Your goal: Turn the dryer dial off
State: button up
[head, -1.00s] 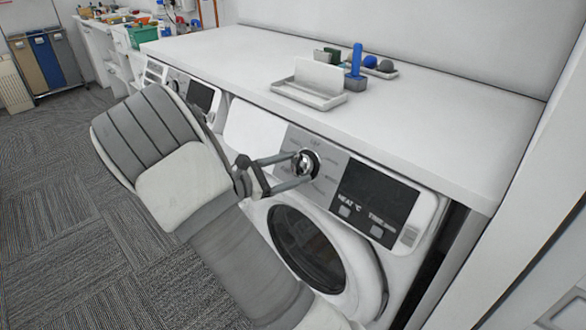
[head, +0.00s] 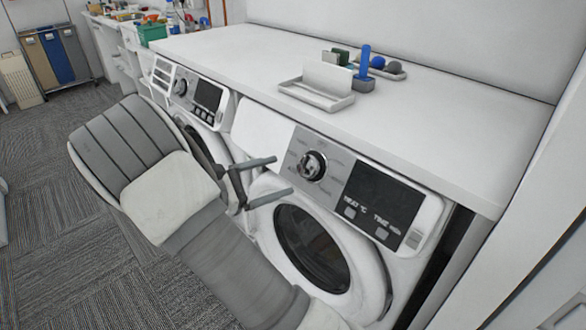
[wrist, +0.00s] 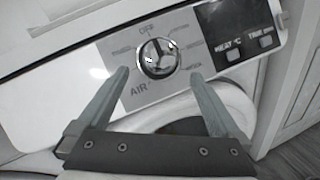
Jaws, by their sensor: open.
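The dryer dial (head: 312,166) is a round chrome knob on the grey panel of the right-hand machine, the dryer (head: 405,228). In the wrist view the dial (wrist: 158,58) shows whole, with "OFF" printed above it and "AIR" at its lower left. Which mark the dial points to is hard to tell. My gripper (head: 276,176) is open and empty, left of the dial and apart from it. In the wrist view the two fingertips (wrist: 160,74) lie at either side of the dial's lower part, with nothing between them gripped.
A white worktop (head: 430,120) runs above the machines. It carries a white tray (head: 318,95), a blue upright item (head: 364,62) and small round things. A second machine (head: 190,100) stands at the left. Dark carpet (head: 60,220) is open at the left.

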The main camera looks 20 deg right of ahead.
jog(key=s+a+p, duration=0.1)
jog(key=a, duration=0.9)
jog(key=shift+a+r, duration=0.2)
jog(key=shift+r, duration=0.05)
jog(key=s+d+r+m+g+y+p, duration=0.3)
jog(key=s+d+r+y, duration=0.1)
jog(key=s+d+r, duration=0.15)
jog(key=s+a+r+m+t+y+p, duration=0.1)
jog(key=s+r+m+t+y+p, duration=0.5)
jog(key=s+r+m+y, duration=0.5)
jog(key=s+r+y+p, duration=0.2)
jog(key=s+r, duration=0.5)
jog(key=shift+r+m+t+p, duration=0.2)
jog(key=shift+m+t+p, duration=0.1)
jog(key=shift+t+p, duration=0.1)
